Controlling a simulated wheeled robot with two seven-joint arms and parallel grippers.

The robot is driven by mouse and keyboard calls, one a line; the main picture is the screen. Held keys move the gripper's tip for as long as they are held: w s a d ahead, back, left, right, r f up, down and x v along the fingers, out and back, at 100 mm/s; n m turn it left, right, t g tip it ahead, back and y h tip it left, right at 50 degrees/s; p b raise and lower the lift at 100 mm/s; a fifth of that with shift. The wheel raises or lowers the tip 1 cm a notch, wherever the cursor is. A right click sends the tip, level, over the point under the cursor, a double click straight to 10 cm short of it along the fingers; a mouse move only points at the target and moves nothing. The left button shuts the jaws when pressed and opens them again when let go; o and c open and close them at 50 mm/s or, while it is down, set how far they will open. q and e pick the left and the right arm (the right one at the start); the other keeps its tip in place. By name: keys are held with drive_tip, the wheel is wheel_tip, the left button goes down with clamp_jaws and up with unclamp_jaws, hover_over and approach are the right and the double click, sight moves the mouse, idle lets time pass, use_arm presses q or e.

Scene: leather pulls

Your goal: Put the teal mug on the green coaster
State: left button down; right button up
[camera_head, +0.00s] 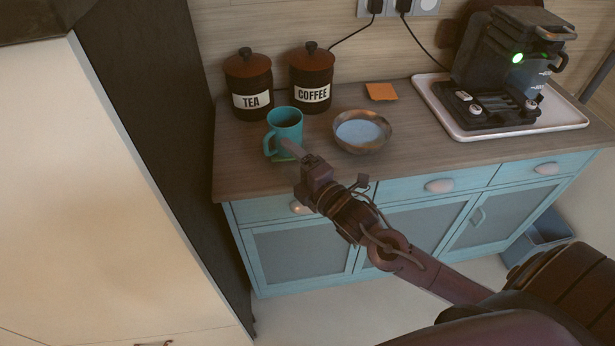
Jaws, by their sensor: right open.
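The teal mug (286,122) stands upright near the front left of the wooden counter, its handle toward the left. A small strip of the green coaster (279,157) shows at the mug's foot; the mug appears to be on it, but the gripper hides part of the contact. My right gripper (292,148) is open, its fingers right at the front of the mug's lower side. I cannot tell whether they touch it. My left gripper is not in view.
A TEA canister (249,84) and a COFFEE canister (311,78) stand behind the mug. A bowl (383,142) with blue inside is close at the right. A coffee machine (505,60) sits on a white tray (455,128) farther right. An orange note (381,91) lies behind the bowl.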

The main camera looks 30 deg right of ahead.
drive_tip(key=v, duration=0.6)
idle(0.4)
